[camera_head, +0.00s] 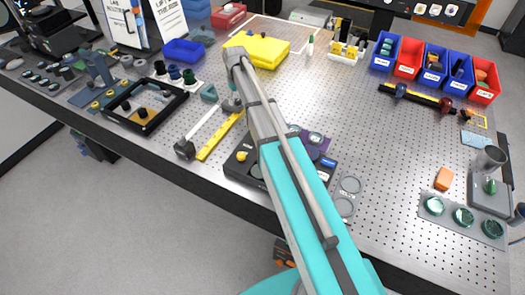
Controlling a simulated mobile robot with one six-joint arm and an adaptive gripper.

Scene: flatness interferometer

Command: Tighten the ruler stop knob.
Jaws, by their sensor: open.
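No part is clearly labelled as the ruler stop knob. A black rail with a yellow scale (425,97) lies at the right, in front of the bins. It carries a blue knob-like stop (400,90) and a dark red one (445,105). A yellow ruler (220,136) lies left of my arm, beside a silver bar (203,124) with a dark block (185,149) at its near end. I cannot tell how tight any knob is. My arm crosses the middle of the view and hides part of the bench. My gripper cannot be made out.
Blue and red bins (408,58) stand at the back right. A yellow case (268,50) lies behind my arm, and a dark box (240,160) lies beside it. Green discs (463,217) sit front right. The perforated plate (370,140) is clear right of centre.

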